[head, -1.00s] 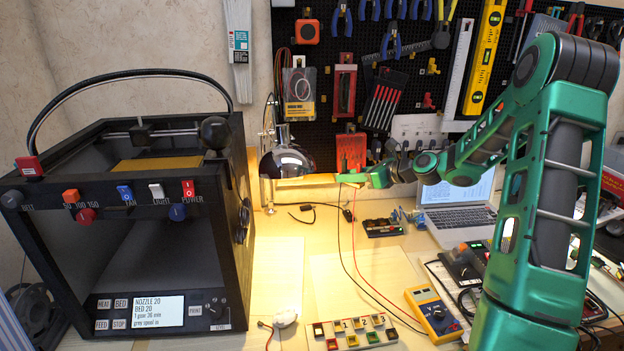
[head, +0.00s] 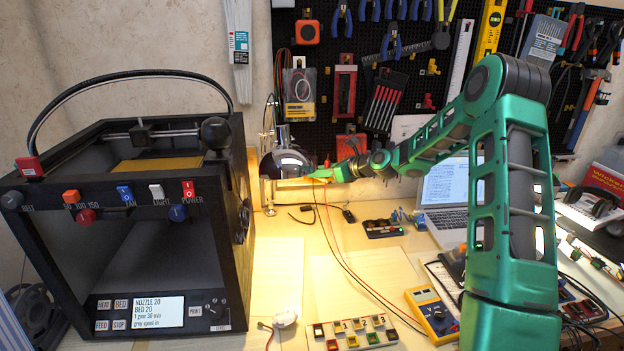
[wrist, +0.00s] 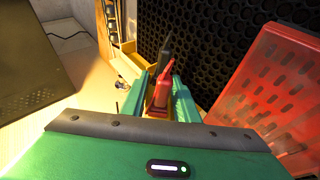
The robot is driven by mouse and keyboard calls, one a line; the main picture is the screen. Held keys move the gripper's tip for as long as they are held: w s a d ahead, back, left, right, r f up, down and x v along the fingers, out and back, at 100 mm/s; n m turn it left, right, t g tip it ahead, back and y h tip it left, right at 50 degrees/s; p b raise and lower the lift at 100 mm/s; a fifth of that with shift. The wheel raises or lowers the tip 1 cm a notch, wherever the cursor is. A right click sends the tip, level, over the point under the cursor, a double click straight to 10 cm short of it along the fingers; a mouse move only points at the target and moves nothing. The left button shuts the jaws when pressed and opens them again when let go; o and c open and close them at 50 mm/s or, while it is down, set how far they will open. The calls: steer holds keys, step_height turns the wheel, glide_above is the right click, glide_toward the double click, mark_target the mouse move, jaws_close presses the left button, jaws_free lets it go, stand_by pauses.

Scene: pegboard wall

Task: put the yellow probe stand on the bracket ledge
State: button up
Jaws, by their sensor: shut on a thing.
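My gripper (wrist: 160,92) is shut on the yellow probe stand, which is mostly hidden between the green fingers in the wrist view. A bit of its yellow shows under the fingertips in the head view (head: 320,180). A red probe (wrist: 163,85) and a black probe (wrist: 164,52) stand up from it. In the head view my gripper (head: 322,172) is in the air, just right of the lamp shade. A pale wooden ledge (wrist: 130,64) lies beyond the fingers in the wrist view; I cannot tell for certain that it is the bracket ledge.
The chrome lamp (head: 285,162) is close to my gripper's left. A red perforated holder (wrist: 270,85) stands close on the right, against the black pegboard (wrist: 215,40). Red and black leads hang toward the yellow multimeter (head: 432,312). The printer (head: 120,200) fills the left.

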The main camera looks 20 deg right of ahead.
steer(key=shift+f, duration=0.7)
steer(key=o, duration=1.1)
steer(key=shift+f, duration=0.1)
